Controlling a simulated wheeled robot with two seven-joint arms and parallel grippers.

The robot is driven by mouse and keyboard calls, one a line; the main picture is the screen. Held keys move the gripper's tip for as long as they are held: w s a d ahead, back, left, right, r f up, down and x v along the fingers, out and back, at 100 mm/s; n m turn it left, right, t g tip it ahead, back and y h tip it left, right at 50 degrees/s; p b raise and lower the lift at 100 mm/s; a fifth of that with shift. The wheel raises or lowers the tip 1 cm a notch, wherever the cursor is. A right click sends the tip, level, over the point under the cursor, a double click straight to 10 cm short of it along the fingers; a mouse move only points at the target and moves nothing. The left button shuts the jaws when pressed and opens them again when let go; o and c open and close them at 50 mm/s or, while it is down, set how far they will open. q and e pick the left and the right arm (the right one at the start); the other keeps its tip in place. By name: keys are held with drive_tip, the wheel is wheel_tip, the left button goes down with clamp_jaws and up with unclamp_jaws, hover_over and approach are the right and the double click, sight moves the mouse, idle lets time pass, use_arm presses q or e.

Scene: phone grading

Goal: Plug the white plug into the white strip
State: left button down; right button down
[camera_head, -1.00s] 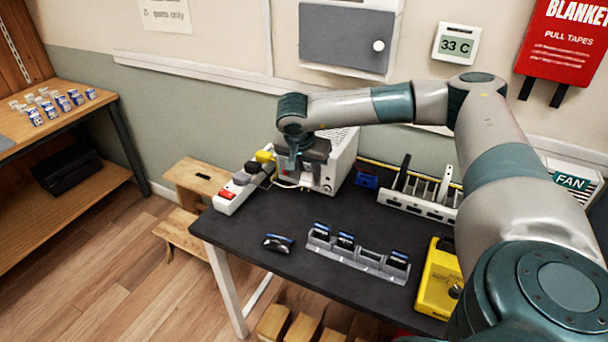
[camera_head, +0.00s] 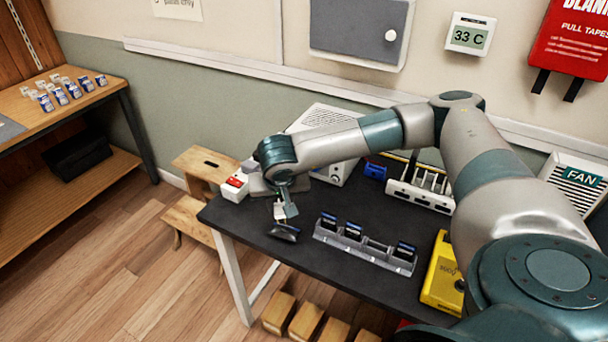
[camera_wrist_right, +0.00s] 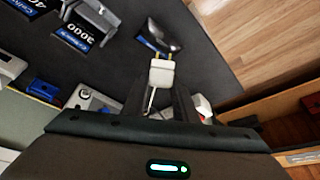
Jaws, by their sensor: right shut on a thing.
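The white plug (camera_wrist_right: 162,74) is between the fingers of my right gripper (camera_wrist_right: 160,98) in the right wrist view, its two prongs pointing away from the gripper. In the head view my right gripper (camera_head: 286,208) is shut on the plug (camera_head: 279,212), above the dark table near a small dark device. The white strip (camera_head: 233,190), with a red switch, lies at the table's left end, left of and apart from the plug. A bit of white and red shows beside the fingers in the wrist view. My left gripper is not in view.
The small dark device (camera_head: 284,231) lies near the table's front edge. A grey rack (camera_head: 349,244) holding several dark items is to its right. A white box (camera_head: 334,172) stands behind my wrist. A yellow device (camera_head: 440,278) and a white slotted stand (camera_head: 421,193) are farther right.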

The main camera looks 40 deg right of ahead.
drive_tip(key=s+a+f+n+y, duration=0.1)
drive_tip(key=s+a+n, duration=0.2)
drive_tip(key=a, duration=0.4)
drive_tip(key=s+a+f+n+y, duration=0.1)
drive_tip(key=s+a+f+n, duration=0.1)
drive_tip(key=a, duration=0.5)
drive_tip(key=shift+s+a+n+t, duration=0.25)
drive_tip(key=shift+s+n+t, duration=0.15)
drive_tip(key=shift+n, duration=0.1)
drive_tip(key=shift+r, duration=0.1)
